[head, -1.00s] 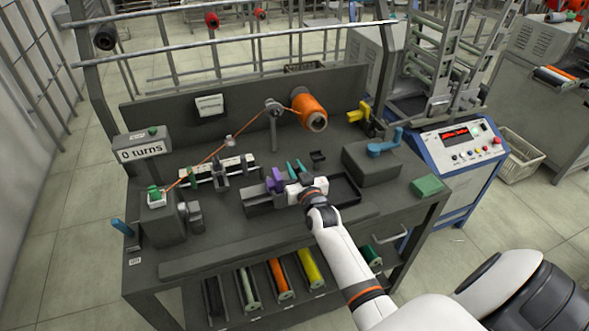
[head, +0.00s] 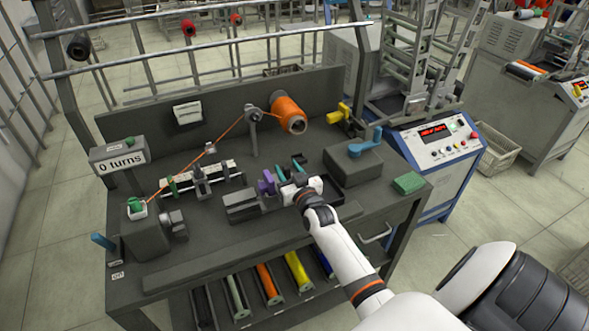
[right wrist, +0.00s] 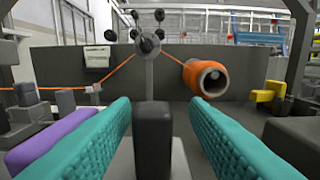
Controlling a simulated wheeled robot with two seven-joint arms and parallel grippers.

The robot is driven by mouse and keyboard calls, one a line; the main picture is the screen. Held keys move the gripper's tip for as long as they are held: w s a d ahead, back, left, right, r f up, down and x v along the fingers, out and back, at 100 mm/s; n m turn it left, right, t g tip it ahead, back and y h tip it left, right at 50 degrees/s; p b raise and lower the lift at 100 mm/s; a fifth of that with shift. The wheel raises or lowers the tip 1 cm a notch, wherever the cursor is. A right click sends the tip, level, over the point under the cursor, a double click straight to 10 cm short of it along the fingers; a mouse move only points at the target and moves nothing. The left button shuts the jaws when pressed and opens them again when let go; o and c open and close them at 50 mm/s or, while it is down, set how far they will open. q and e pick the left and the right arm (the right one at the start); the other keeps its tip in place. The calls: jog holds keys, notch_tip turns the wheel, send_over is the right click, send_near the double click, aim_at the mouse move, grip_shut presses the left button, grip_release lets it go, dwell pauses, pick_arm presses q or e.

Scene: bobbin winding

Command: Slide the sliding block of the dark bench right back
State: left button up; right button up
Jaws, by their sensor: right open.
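The dark bench (head: 215,245) carries a low dark fixture (head: 240,207) near its front middle, with a purple piece (head: 267,184) beside it. My right gripper (head: 291,168) is over this fixture, its teal fingers pointing to the back of the bench. In the right wrist view, the open fingers (right wrist: 160,125) stand on either side of a dark upright post (right wrist: 153,140) on a grey base, with gaps at both sides. This post looks like part of the sliding block. The purple piece (right wrist: 50,145) lies left of the left finger. My left gripper is out of view.
A marked rail (head: 230,172) with upright posts stands to the left. An orange wire runs over it from the orange spool (head: 289,115). A grey box with a blue handle (head: 362,145) and a green block (head: 408,183) are to the right.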

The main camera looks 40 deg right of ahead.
jog(key=v, duration=0.5)
jog(key=b+v, duration=0.1)
jog(key=v, duration=0.5)
jog(key=shift+s+d, duration=0.15)
jog(key=shift+s, duration=0.2)
